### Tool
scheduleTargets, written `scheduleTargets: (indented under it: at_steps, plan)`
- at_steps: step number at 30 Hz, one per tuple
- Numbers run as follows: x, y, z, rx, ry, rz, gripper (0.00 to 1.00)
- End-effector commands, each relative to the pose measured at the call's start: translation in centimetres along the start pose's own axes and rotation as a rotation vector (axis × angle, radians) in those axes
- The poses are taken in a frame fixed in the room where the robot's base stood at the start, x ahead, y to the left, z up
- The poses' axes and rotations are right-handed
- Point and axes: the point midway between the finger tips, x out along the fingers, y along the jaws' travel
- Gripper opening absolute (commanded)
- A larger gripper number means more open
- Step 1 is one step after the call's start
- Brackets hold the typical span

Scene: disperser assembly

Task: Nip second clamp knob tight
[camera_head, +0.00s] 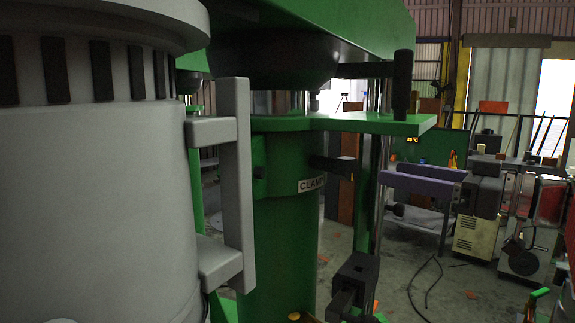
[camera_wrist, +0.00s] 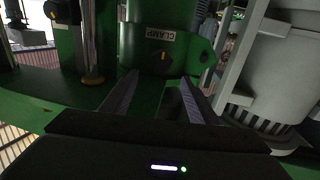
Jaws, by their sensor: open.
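The green column (camera_head: 285,225) with a CLAMP label (camera_head: 311,184) stands right of a large grey vessel. A black clamp knob (camera_head: 341,165) sticks out from the column's right side. In the wrist view, the knob (camera_wrist: 160,58) is dark with a yellow mark, close to the label (camera_wrist: 160,34). My gripper (camera_head: 390,174) is right of the knob, its two grey-purple fingers pointing at it with a gap left. In the wrist view, the gripper (camera_wrist: 159,78) is open and empty. The knob appears between and beyond the fingertips.
The grey vessel (camera_head: 95,180) and its handle (camera_head: 236,180) stand close on the left. A green plate (camera_head: 385,124) overhangs the knob. A thin rod and a black block (camera_head: 355,280) stand near the column. Another black knob (camera_wrist: 62,11) shows left in the wrist view.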

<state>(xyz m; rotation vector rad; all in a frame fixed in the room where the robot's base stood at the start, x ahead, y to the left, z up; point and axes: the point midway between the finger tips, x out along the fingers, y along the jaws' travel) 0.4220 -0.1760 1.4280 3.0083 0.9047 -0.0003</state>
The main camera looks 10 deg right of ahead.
Motion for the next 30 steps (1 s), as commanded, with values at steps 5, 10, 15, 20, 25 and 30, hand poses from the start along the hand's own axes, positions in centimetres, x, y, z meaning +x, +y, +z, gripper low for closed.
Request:
scheduleTargets:
  at_steps: [5, 10, 15, 20, 25, 30]
  plan:
    - [2.2, -0.1, 0.0, 0.0, 0.0, -0.004, 0.54]
    - [4.2, -0.1, 0.0, 0.0, 0.0, -0.003, 0.54]
    - [6.2, -0.1, 0.0, 0.0, 0.001, -0.004, 0.54]
    - [8.0, -0.1, 0.0, 0.0, 0.001, -0.004, 0.54]
    - [9.4, -0.1, 0.0, 0.001, 0.0, -0.004, 0.54]
    - [9.9, -0.1, 0.0, 0.0, 0.0, -0.001, 0.54]
